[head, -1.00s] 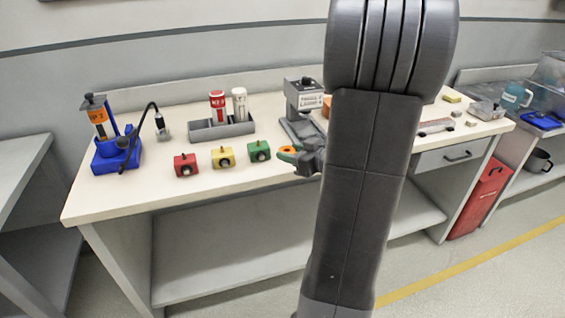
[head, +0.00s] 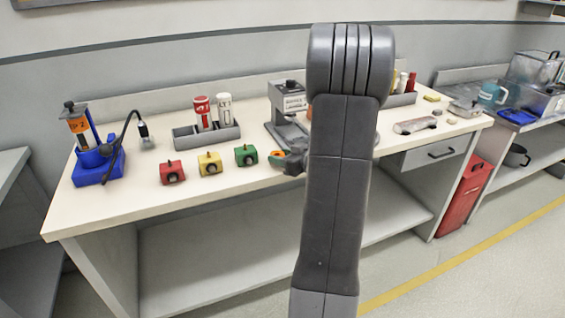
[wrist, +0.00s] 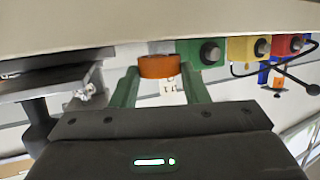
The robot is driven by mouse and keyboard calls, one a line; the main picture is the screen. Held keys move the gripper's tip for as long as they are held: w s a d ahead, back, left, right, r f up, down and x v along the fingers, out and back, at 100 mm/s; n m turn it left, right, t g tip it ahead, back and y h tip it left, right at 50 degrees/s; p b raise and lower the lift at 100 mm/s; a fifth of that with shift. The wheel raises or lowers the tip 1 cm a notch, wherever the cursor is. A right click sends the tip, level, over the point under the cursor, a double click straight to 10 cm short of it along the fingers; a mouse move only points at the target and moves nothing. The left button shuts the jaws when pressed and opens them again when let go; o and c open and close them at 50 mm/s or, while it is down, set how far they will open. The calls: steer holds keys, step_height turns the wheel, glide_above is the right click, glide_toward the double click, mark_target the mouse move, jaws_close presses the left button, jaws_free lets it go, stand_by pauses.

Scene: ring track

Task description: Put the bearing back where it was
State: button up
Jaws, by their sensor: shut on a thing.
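The bearing, an orange ring (wrist: 159,66), is between the green fingertips of my gripper (wrist: 160,84) in the wrist view. My gripper is shut on it. In the head view the gripper (head: 282,158) shows small left of my arm, near the table's front edge, with orange at its tip. It is to the right of the green block (head: 246,155), apart from it. A yellow block (head: 209,164) and a red block (head: 172,172) stand further left in the same row, each with a dark round part in front. The wrist view appears upside down.
A grey press-like stand (head: 287,110) with a label is behind the gripper. A grey tray (head: 207,136) holds a red and a white bottle. A blue stand (head: 98,165) is at the left end of the bench (head: 130,205). My arm hides part of the bench.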

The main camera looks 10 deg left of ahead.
steer(key=shift+f, duration=0.65)
steer(key=shift+f, duration=0.15)
steer(key=o, duration=1.1)
steer(key=shift+o, duration=0.2)
steer(key=shift+r, duration=0.25)
steer(key=p+v, duration=0.1)
steer(key=v, duration=1.1)
steer(key=shift+p, duration=0.3)
